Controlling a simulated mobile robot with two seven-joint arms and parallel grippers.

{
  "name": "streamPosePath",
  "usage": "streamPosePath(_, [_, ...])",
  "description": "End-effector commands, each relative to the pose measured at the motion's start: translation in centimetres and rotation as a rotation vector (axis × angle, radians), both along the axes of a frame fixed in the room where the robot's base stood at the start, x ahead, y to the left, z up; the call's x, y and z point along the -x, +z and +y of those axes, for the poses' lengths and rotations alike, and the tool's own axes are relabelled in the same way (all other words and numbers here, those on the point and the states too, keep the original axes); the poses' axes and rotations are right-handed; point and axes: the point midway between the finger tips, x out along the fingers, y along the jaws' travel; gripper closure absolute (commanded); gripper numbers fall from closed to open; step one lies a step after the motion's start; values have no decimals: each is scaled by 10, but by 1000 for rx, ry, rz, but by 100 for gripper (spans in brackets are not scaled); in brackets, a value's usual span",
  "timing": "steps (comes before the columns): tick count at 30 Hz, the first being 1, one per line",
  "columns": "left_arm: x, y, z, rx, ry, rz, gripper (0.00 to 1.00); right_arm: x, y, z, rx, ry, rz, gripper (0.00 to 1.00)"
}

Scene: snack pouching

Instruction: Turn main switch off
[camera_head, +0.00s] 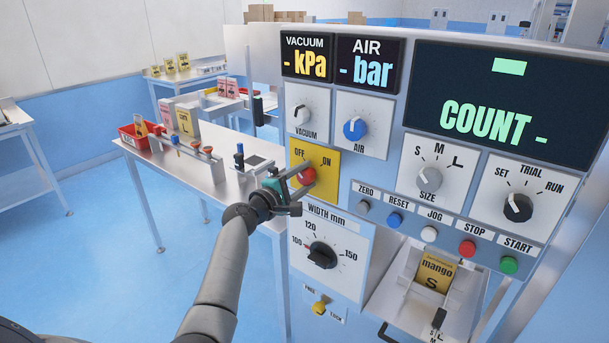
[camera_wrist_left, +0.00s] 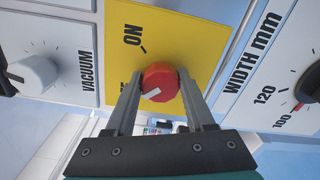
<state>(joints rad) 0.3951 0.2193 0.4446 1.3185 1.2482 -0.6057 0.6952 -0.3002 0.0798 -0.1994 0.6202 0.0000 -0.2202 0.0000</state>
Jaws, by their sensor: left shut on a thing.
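The main switch is a red knob (camera_head: 307,176) on a yellow plate (camera_head: 326,188) marked OFF and ON, on the machine's front panel. My left gripper (camera_head: 303,180) is shut on the red knob, with a finger on either side of it. In the left wrist view the red knob (camera_wrist_left: 160,84) sits between the two fingertips (camera_wrist_left: 160,90). Its white mark points to the lower left there, toward the side of the OFF label, which a finger partly hides. My right gripper is not in view.
The VACUUM knob (camera_head: 299,117) and AIR knob (camera_head: 355,129) are above the switch, the WIDTH knob (camera_head: 321,255) below. A button row with a green START button (camera_head: 509,265) is at the right. A mango pouch (camera_head: 437,272) lies in the chute. A steel table (camera_head: 205,175) stands at left.

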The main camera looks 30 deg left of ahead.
Motion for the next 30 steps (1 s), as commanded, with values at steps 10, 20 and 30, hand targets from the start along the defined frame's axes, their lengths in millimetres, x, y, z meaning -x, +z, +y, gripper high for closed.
streamPosePath(10, [0,0,1,27,2,1,100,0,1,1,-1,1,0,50])
streamPosePath(20, [0,0,0,26,1,1,32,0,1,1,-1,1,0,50])
streamPosePath(30, [0,0,0,24,0,2,16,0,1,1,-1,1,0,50])
